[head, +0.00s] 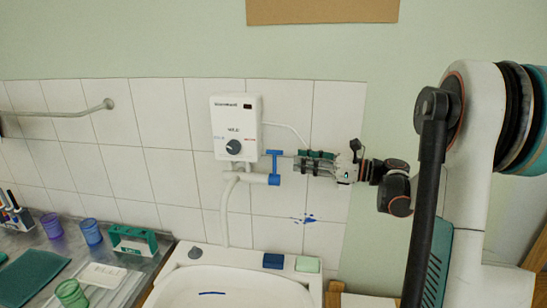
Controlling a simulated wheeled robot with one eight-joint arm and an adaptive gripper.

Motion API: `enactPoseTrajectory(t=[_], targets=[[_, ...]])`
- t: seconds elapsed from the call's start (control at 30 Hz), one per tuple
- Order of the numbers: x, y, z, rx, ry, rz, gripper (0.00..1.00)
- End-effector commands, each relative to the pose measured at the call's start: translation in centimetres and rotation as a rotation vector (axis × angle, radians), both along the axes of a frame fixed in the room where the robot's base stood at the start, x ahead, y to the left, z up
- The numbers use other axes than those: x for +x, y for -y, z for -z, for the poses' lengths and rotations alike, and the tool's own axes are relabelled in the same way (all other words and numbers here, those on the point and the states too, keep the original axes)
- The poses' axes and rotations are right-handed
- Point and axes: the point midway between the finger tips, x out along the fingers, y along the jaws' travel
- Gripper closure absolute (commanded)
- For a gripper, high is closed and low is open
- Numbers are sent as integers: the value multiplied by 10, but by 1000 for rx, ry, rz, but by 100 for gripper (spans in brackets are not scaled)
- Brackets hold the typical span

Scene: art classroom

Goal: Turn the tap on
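The tap is a white spout (248,177) under a white wall-mounted water heater (235,122). A blue T-shaped handle (274,160) stands upright at its right end, with a blue piece below it. My gripper (298,162) reaches in from the right and points left, its fingertips close to the right of the handle. I cannot tell whether they touch it, or how wide the fingers are apart. No water shows from the spout.
A white sink (225,284) lies below, with a dark blue block (273,261) and a pale green block (307,264) on its back rim. Cups and trays stand on the metal counter (60,240) at left.

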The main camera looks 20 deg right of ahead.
Motion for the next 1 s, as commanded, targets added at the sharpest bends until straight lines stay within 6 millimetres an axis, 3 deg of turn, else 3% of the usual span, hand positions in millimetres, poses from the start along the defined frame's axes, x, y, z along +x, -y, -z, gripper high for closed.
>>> enactPoseTrajectory(t=[0.2,0.43,0.93,1.0], targets=[[31,-33,1,-1,0,-4,71],[57,-58,1,-1,0,-3,71],[69,-68,0,-2,1,0,71],[69,-68,0,-2,1,0,84]])
